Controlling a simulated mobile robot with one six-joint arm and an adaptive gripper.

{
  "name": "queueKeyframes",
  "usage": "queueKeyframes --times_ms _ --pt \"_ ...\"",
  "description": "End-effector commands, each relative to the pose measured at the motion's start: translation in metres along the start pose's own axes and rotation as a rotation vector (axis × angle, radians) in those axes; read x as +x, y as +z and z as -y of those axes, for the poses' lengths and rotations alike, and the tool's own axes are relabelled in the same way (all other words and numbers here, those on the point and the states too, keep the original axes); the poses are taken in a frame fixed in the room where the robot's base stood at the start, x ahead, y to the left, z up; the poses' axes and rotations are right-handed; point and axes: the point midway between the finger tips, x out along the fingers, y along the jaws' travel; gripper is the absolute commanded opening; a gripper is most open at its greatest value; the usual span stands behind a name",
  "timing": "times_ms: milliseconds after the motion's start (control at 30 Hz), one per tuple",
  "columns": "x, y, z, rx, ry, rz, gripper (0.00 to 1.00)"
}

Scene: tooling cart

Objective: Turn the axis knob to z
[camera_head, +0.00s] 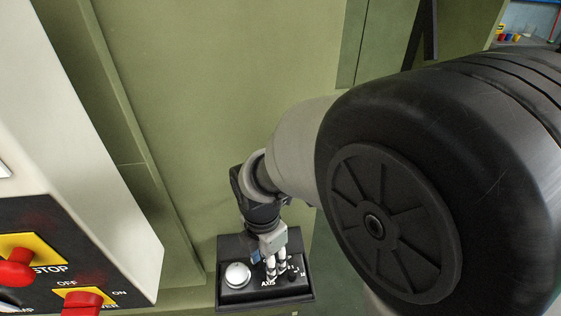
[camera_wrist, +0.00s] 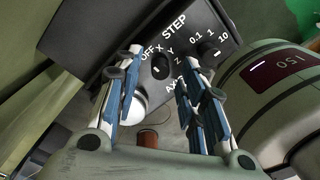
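The black axis knob (camera_wrist: 160,68) sits on a dark control box (camera_head: 232,296), with the labels OFF, X, Y and Z around it and AXIS printed beside it. I cannot make out clearly which label it points to. My gripper (camera_head: 273,268) is over the box in the head view, and its fingers hide the axis knob there. In the wrist view my gripper (camera_wrist: 158,88) is open, with one blue-and-grey finger on each side of the knob in the picture. I see no contact with the knob.
The step knob (camera_wrist: 207,52) with 0.1, 1 and 10 is close beside the right finger. A white dome button (camera_head: 237,274) is left of my gripper. A panel with red knobs (camera_head: 15,267) stands at the left. A grey rounded device (camera_wrist: 275,95) is right of the fingers.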

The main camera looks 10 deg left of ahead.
Motion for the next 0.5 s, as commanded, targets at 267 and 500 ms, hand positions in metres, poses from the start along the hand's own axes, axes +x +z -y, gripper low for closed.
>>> queueKeyframes --times_ms 267,500 --pt "0.0102 0.0001 0.0001 0.0 0.0 0.0 0.38" --pt "0.0098 0.0001 0.0 0.0 0.0 0.0 0.32"
